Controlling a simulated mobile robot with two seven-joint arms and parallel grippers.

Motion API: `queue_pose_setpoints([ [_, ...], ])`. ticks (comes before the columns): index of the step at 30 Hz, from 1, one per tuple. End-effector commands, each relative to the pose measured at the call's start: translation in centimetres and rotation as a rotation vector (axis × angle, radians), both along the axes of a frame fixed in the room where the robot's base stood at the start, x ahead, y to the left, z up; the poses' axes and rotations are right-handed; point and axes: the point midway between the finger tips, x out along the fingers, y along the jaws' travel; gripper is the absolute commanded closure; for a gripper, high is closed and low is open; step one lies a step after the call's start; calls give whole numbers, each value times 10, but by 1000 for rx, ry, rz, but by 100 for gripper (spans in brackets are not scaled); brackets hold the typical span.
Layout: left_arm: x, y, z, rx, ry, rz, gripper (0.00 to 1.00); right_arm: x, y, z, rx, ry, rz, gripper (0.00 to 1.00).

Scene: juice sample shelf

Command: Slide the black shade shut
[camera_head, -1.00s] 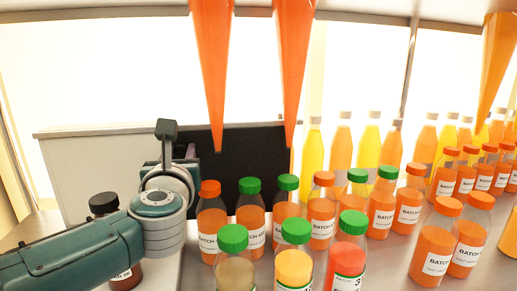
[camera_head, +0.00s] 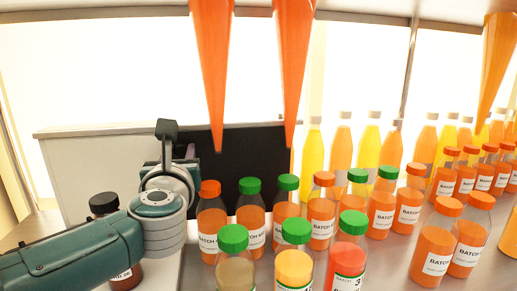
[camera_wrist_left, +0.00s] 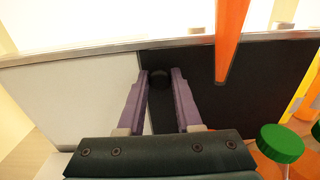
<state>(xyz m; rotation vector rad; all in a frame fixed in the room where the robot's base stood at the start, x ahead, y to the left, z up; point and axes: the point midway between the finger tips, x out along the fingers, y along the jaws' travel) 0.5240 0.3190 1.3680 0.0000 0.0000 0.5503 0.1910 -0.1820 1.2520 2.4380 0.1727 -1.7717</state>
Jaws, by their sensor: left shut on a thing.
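The black shade (camera_head: 255,158) is a dark panel behind the bottles, right of a pale panel (camera_head: 95,170). It also fills the right half of the left wrist view (camera_wrist_left: 260,85). My left gripper (camera_head: 190,150) is at the shade's left part. In the left wrist view its two purple fingers (camera_wrist_left: 162,74) are on either side of a round black knob (camera_wrist_left: 159,80) near the shade's left edge, and they are shut on it. The fingertips are mostly hidden in the head view. My right gripper is not in view.
Several capped juice bottles (camera_head: 250,205) stand close to the right of my left arm. A dark bottle (camera_head: 104,205) stands behind the forearm. Orange cones (camera_head: 292,70) hang down in front of the shade. Tall bottles (camera_head: 341,150) line the back right.

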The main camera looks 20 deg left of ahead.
Motion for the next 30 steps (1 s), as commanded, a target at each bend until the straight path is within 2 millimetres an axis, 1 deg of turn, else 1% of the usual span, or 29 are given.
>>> queue_pose_setpoints([
  [4, -2, 2, 0, 0, 0, -1, 100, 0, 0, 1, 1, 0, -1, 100],
  [9, -16, 26, 0, -2, 3, 2, 100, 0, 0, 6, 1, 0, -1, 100],
  [12, -22, 35, 0, 1, 2, 2, 100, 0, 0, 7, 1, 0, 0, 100],
  [21, -23, 36, 0, 2, 0, 0, 100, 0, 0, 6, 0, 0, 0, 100],
  [22, -23, 36, 0, 2, 0, 0, 63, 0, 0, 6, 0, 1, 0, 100],
  [24, -22, 36, 0, 2, 1, 0, 55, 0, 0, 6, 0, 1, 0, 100],
  [30, -22, 36, 0, 1, 1, 0, 54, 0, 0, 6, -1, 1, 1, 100],
])
